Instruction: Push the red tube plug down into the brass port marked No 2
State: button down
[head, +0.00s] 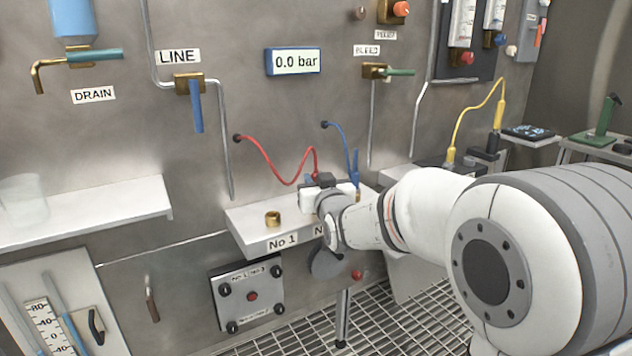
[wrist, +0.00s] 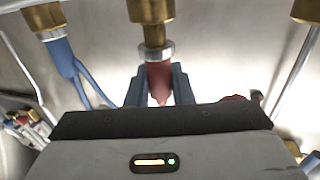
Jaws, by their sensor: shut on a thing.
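The red tube plug (wrist: 158,78) is between the two blue-grey fingers of my gripper (wrist: 159,88), which is shut on it. A silver collar and a narrower brass nose extend from the plug to the brass port (wrist: 149,10) in line with it. The nose meets the port's mouth, and a length of it still shows; how deep it sits I cannot tell. In the head view, my gripper (head: 318,183) is over the shelf beside the half-hidden second label. The red tube (head: 268,168) runs from the wall to it. The port is hidden there by my wrist.
The No 1 brass port (head: 273,218) stands empty on the shelf (head: 245,225), left of my gripper. A blue plug (head: 355,165) stands close on the right, and also shows in the wrist view (wrist: 62,57). The gauge (head: 295,61) reads 0.0 bar.

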jog(key=shift+f+b, duration=0.85)
jog(key=shift+b, duration=0.1)
jog(key=c, duration=1.2)
grip_release()
jog(key=p+v, duration=0.1)
jog(key=v, duration=0.6)
jog(key=shift+s+d, duration=0.1)
jog(key=shift+s, duration=0.3)
jog(key=shift+r+p, duration=0.1)
jog(key=shift+p, duration=0.25)
